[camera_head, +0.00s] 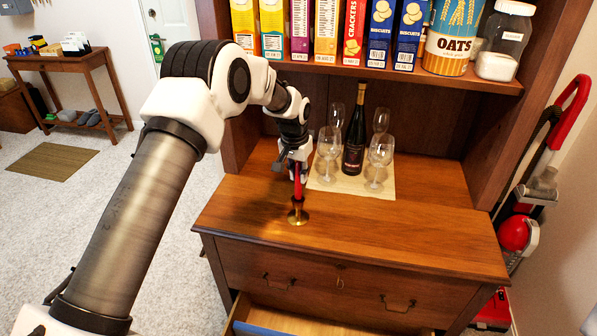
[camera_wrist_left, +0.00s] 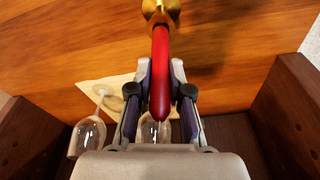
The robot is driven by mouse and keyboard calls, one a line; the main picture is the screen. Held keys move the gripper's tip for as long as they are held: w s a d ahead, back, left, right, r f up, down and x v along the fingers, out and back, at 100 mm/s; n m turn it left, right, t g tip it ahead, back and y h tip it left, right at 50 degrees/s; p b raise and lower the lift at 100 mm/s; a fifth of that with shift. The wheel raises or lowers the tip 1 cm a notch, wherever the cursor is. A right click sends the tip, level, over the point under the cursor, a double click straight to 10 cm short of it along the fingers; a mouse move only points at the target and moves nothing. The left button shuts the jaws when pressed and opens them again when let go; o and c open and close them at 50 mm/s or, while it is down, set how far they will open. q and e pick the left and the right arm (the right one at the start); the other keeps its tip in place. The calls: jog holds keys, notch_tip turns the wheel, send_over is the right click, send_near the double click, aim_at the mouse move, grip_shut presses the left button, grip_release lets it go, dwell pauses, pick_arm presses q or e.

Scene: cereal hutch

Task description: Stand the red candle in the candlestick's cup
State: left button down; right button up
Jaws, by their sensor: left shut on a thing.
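The red candle (camera_head: 297,187) is upright in the grip of my left gripper (camera_head: 297,170). In the left wrist view the red candle (camera_wrist_left: 160,85) runs between the two fingers of the left gripper (camera_wrist_left: 161,68). The brass candlestick (camera_head: 298,215) stands on the hutch's wooden top near its front edge. The candle's lower end meets the cup of the candlestick (camera_wrist_left: 160,9) in both views. I cannot tell how deep it sits in the cup. My right gripper is not in view.
Behind the candle, a dark wine bottle (camera_head: 354,140) and several glasses (camera_head: 380,152) stand on a pale mat (camera_head: 385,190). A shelf above holds cereal boxes and an oats tub (camera_head: 453,38). The wooden top is clear to the right. A drawer below is open.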

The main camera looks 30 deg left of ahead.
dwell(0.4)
pick_arm(q)
jog(key=shift+s+p, duration=0.1)
jog(key=shift+p, duration=0.25)
jog(key=shift+r, duration=0.1)
jog(key=shift+p, duration=0.35)
jog(key=shift+f+b, duration=0.4)
jog(key=shift+f, duration=1.1)
dwell(0.5)
jog(key=c, duration=0.7)
grip_release()
